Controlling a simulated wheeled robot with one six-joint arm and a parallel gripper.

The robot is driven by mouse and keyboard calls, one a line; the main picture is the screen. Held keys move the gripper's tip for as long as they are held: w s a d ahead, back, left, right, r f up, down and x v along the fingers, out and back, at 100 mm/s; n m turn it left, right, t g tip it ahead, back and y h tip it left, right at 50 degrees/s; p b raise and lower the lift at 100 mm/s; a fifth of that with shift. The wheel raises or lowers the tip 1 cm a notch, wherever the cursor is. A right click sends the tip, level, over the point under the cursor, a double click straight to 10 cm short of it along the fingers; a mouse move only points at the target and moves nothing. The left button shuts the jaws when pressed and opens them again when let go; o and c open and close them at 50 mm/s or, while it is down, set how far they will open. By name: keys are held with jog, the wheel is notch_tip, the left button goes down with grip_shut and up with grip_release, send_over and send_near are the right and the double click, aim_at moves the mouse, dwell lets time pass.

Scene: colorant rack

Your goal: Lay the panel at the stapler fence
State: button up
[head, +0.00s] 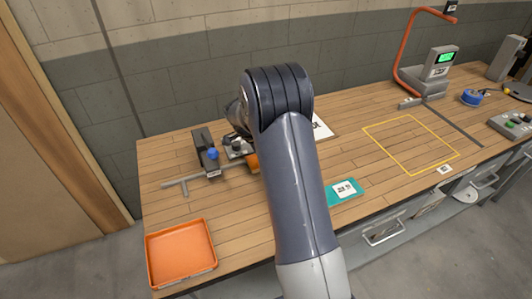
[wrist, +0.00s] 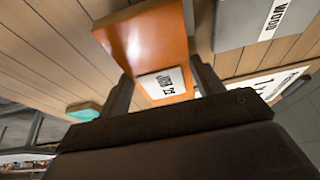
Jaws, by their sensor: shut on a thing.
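An orange panel with a white printed label (wrist: 150,45) is between the two dark fingers of my gripper (wrist: 165,88) in the wrist view, and the gripper is shut on it. In the head view only a small orange piece of the panel (head: 252,163) shows beside my arm, which hides most of my gripper. The dark stapler (head: 205,150) with a blue knob stands at the left back of the bench, close left of the panel. A grey fence bar (head: 188,181) lies at its front. I cannot tell whether the panel touches the bench or fence.
An orange tray (head: 181,282) sits at the front left corner. A teal panel with a label (head: 343,191) lies right of my arm. A yellow outlined area (head: 440,160) on the bench is empty. A grey labelled block (wrist: 235,25) is near the panel in the wrist view.

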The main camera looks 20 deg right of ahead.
jog(key=shift+f+b, duration=0.25)
jog(key=shift+b, duration=0.2)
jog(key=shift+f+b, duration=0.3)
jog(key=shift+b, duration=0.15)
jog(key=o, duration=1.1)
jog(key=shift+r, duration=0.2)
jog(key=shift+r+p, duration=0.6)
jog(key=shift+p, duration=0.45)
jog(key=b+v, duration=0.2)
jog(key=v, duration=0.9)
jog(key=shift+a+r, duration=0.25)
jog(key=shift+r, duration=0.05)
